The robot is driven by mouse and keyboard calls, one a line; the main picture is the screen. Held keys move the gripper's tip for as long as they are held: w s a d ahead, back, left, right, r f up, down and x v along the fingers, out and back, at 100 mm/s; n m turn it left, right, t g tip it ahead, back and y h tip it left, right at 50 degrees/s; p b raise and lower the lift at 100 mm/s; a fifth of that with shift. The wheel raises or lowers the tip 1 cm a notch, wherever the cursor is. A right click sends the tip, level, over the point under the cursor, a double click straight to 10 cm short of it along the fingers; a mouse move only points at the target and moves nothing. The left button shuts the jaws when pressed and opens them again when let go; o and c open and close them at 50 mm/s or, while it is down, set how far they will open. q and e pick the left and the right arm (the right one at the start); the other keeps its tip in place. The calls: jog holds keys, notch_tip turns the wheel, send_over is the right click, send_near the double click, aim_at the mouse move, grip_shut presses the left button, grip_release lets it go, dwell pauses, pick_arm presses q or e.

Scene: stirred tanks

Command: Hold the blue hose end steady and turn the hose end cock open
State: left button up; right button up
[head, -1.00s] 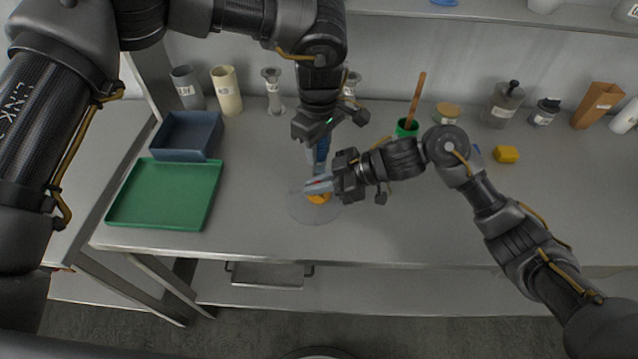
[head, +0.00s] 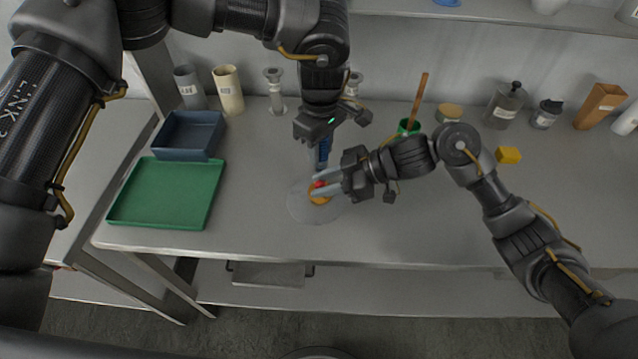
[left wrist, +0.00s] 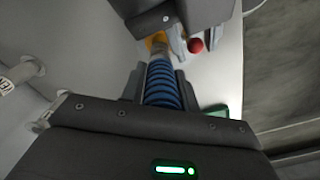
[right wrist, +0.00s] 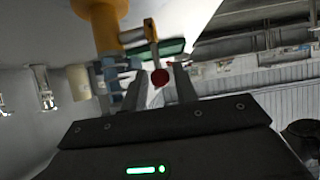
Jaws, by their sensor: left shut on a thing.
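The blue hose end (head: 323,151) stands upright over the table. My left gripper (head: 320,147) is shut on it from above; the ribbed blue hose also shows between its fingers in the left wrist view (left wrist: 162,85). Below is the orange-yellow cock body (head: 320,198), large at the top of the right wrist view (right wrist: 100,15). The cock's lever carries a red knob (right wrist: 160,77), also visible in the left wrist view (left wrist: 196,46). My right gripper (head: 330,186) is open, with its fingers apart near the knob. Contact with the knob cannot be told.
A clear round disc (head: 300,210) lies under the cock. A green tray (head: 165,192) and a blue-grey bin (head: 188,135) stand at left. A green pot (head: 405,127) with a wooden stick, jars and a yellow block (head: 508,155) are at the back right. The front right table is clear.

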jog(key=v, duration=1)
jog(key=shift+d, duration=0.25)
dwell(0.3)
pick_arm(q)
jog(key=o, duration=1.1)
jog(key=shift+r, duration=0.1)
notch_tip(320, 180, up, 12)
jog(key=shift+f, duration=0.1)
jog(key=shift+d, duration=0.1)
